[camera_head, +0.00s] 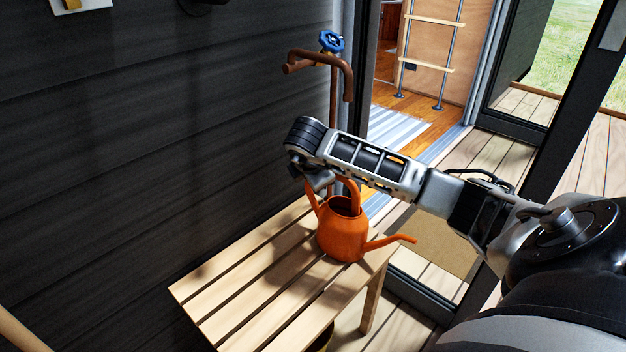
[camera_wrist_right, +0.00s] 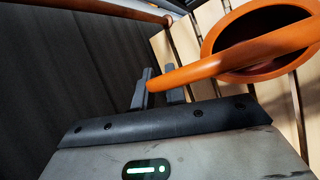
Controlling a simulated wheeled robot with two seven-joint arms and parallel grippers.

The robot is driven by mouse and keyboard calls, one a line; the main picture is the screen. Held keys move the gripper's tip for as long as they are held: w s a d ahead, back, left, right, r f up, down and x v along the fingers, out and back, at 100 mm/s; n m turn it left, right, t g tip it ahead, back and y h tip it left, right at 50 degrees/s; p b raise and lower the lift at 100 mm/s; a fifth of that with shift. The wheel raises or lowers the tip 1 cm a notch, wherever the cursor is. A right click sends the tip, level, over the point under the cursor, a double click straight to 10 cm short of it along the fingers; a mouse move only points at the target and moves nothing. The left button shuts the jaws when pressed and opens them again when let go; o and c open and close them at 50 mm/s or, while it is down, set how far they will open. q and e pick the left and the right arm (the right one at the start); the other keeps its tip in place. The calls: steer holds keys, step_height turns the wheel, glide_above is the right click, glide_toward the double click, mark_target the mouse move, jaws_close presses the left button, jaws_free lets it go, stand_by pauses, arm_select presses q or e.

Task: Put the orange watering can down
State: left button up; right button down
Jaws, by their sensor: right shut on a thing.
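The orange watering can (camera_head: 342,236) is upright at the right end of the slatted wooden bench (camera_head: 215,296) in the head view. Its spout points right. I cannot tell whether its base touches the slats. My right gripper (camera_head: 312,184) is at the can's upper left, partly hidden by my wrist. In the right wrist view, the gripper (camera_wrist_right: 160,90) is shut on the can's curved handle, and the can's open mouth (camera_wrist_right: 262,40) shows at the upper right. My left gripper is not in view.
A copper pipe tap (camera_head: 318,58) with a blue wheel handle (camera_head: 331,41) rises behind the bench. A dark plank wall (camera_head: 140,130) runs along the left. The bench's left part is bare. A doorway with a striped rug (camera_head: 400,127) opens behind.

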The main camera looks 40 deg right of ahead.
steer(key=c, duration=1.4)
jaws_free()
steer(key=shift+c, duration=0.2)
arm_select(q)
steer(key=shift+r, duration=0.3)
